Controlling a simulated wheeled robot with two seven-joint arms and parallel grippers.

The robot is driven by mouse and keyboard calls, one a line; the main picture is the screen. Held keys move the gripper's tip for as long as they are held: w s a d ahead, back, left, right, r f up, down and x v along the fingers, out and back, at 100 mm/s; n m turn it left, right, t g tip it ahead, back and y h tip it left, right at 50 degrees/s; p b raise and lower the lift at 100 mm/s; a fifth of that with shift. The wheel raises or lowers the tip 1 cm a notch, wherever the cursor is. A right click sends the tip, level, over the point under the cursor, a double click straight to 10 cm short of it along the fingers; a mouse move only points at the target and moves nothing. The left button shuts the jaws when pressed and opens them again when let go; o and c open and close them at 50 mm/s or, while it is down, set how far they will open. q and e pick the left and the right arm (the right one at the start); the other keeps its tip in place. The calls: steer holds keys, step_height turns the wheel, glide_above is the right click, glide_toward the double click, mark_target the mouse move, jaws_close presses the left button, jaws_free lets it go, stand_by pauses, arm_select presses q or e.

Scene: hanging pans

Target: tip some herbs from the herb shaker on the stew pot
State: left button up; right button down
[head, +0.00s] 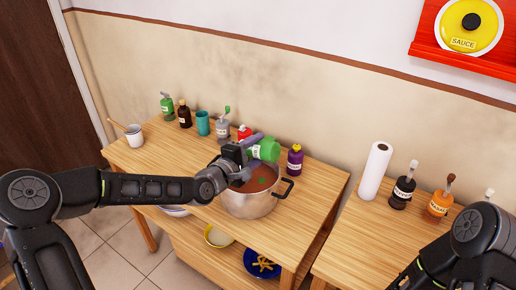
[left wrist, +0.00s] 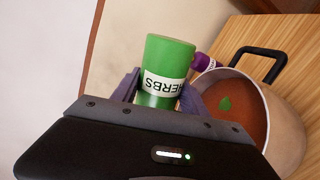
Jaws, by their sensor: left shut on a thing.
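The herb shaker (head: 266,149) is green with a white label reading HERBS, which shows upside down in the left wrist view (left wrist: 165,65). My left gripper (head: 247,151) is shut on it and holds it tilted above the stew pot. The stew pot (head: 247,206) is a steel pot with dark handles and red-brown stew on the wooden table. A green leaf mark lies on the stew, seen also in the left wrist view where the pot (left wrist: 288,128) is at the right. My right arm shows at the lower right, but its gripper is out of frame.
Several bottles and a teal cup (head: 203,123) stand along the table's back. A purple bottle (head: 295,160) stands right behind the pot. A white cup (head: 134,136) is at the left. A paper roll (head: 375,171) and sauce bottles stand on the right table. Bowls sit on the lower shelf.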

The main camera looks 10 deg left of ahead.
arm_select(q)
steer(key=shift+d+f+m+b, duration=0.35)
steer(key=shift+m+b, duration=0.15)
steer(key=shift+m, duration=0.1)
steer(key=shift+y, duration=0.3)
steer(key=shift+r, duration=0.15)
steer(key=shift+s+d+f+m+b, duration=0.15)
steer(key=shift+f+m+b, duration=0.3)
steer(key=shift+m+b, duration=0.6)
steer(key=shift+b, duration=0.35)
steer(key=shift+r, duration=0.2)
steer(key=f+m+b, duration=0.1)
steer(key=m+b, duration=0.1)
steer(key=b, duration=0.1)
steer(key=shift+d+t+y, duration=0.15)
steer(key=shift+t+y, duration=0.15)
steer(key=shift+t, duration=0.1)
steer(key=shift+r, duration=0.2)
arm_select(e)
step_height(320, 180, down, 7)
steer(key=shift+f, duration=0.15)
